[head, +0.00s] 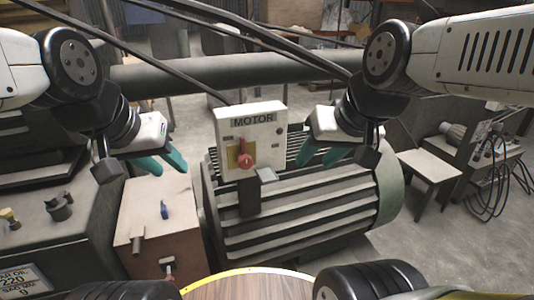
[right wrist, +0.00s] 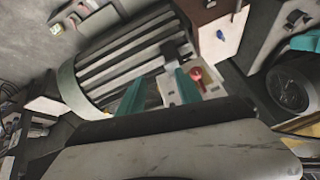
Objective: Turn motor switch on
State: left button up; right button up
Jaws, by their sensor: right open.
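The red switch also shows in the right wrist view (right wrist: 197,74), just beyond one fingertip. My right gripper (head: 323,156) is open and empty, to the right of the box and apart from the switch; its teal fingers (right wrist: 160,92) are spread in the wrist view. My left gripper (head: 165,162) is open and empty, left of the box.
The ribbed motor (head: 300,215) fills the space behind and below the box. A brown cabinet with a pale top (head: 140,195) and a blue lever (head: 164,210) stands at the left. A small table (head: 430,165) is at the right. Dark cables cross above the box.

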aim_at(245, 162)
jog(key=k+j+z, duration=0.1)
jog(key=k, duration=0.9)
